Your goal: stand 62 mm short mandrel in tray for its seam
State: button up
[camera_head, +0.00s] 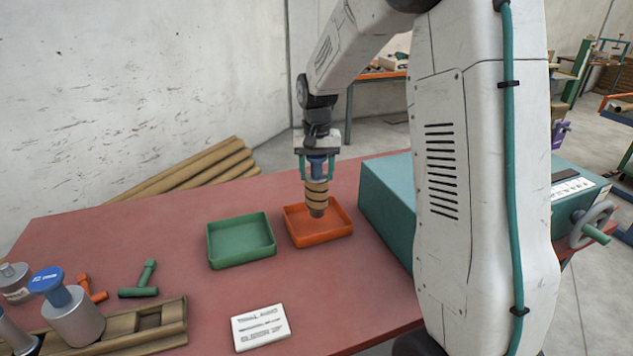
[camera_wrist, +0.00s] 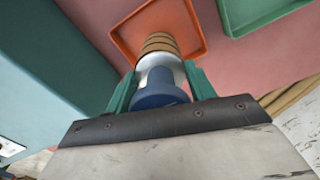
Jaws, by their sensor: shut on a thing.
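My gripper (camera_head: 317,172) is shut on a mandrel with a blue top and brown wrap marked by dark spiral lines (camera_head: 316,193). The mandrel hangs upright over the orange tray (camera_head: 345,232); I cannot tell whether its lower end touches the tray floor. In the wrist view the teal fingers (camera_wrist: 160,85) flank the mandrel's blue neck, and the brown wrap (camera_wrist: 160,42) lies in front of the orange tray (camera_wrist: 197,40). A green tray (camera_head: 240,258) stands empty to the left of the orange one. The mandrel's size marking is not legible.
A wooden rack (camera_head: 172,322) with a metal mandrel with a blue cap (camera_head: 75,318) stands at front left. Orange (camera_head: 90,288) and green (camera_head: 140,290) tools lie behind it. A white card (camera_head: 260,327) lies in front. A teal machine housing (camera_head: 385,195) stands close right of the orange tray.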

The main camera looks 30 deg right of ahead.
aim_at(317, 181)
jog(key=shift+f, duration=1.8)
jog(key=o, duration=1.6)
jog(key=shift+f, duration=0.1)
jog(key=shift+o, duration=0.2)
